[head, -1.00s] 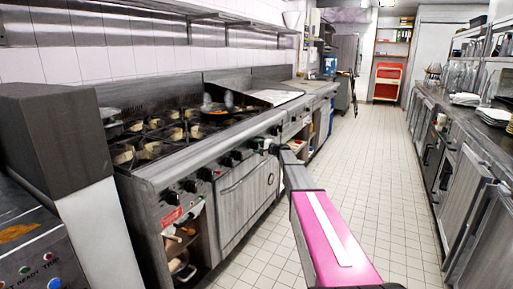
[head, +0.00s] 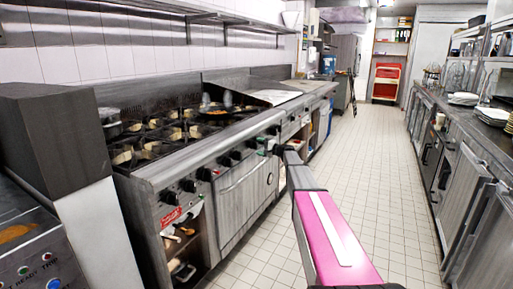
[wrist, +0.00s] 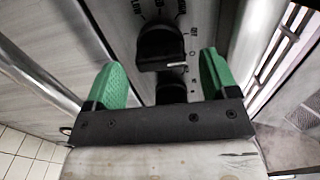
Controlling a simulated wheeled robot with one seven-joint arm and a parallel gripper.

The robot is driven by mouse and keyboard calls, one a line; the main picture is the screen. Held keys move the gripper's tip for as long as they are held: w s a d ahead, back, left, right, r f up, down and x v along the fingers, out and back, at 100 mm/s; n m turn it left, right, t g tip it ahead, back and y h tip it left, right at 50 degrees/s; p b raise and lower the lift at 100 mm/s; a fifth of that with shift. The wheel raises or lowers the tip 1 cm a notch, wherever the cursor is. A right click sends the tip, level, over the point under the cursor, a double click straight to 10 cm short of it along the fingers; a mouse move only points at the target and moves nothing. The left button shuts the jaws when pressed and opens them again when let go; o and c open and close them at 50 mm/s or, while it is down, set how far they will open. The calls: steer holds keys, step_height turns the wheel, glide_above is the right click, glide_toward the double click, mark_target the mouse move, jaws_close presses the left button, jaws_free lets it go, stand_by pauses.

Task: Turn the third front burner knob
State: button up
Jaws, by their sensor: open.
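Several black burner knobs (head: 188,185) run in a row along the front panel of the steel range in the head view. My gripper (head: 270,147) is at this panel, farther along the row; it looks small there and my arm partly covers that area. In the wrist view, my gripper (wrist: 162,76) is open, with one green finger on each side. A black knob (wrist: 160,47) with printed marks around it lies ahead between the fingers, with a gap on both sides. A second dark knob (wrist: 171,92) shows below it, partly hidden by the gripper's bar. I cannot tell which knob is the third.
A steel rail (wrist: 262,42) runs close to the right finger in the wrist view. The tiled aisle (head: 370,165) is clear, with a counter (head: 470,140) on the right.

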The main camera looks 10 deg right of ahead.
steer(key=v, duration=0.7)
steer(key=shift+s+d, duration=0.2)
steer(key=shift+d, duration=0.1)
steer(key=s+a+f+n+g+h, duration=0.15)
steer(key=s+a+f, duration=0.3)
steer(key=s, duration=0.45)
steer(key=s+a+f+n+g+h, duration=0.1)
steer(key=s+a+f+g+h, duration=0.2)
steer(key=s+f, duration=0.45)
steer(key=s+a+f+n+g+h, duration=0.2)
steer(key=s+a+f+g, duration=0.15)
steer(key=s, duration=0.65)
steer(key=s+d+f+n+g+h, duration=0.1)
steer(key=s+h, duration=0.3)
steer(key=s, duration=0.8)
steer(key=s+d+f+n+g+h, duration=0.1)
steer(key=s+f+h, duration=0.3)
steer(key=s, duration=0.9)
steer(key=shift+d+n+g, duration=0.3)
steer(key=shift+d+n, duration=0.1)
steer(key=shift+n, duration=0.05)
steer(key=shift+f, duration=0.15)
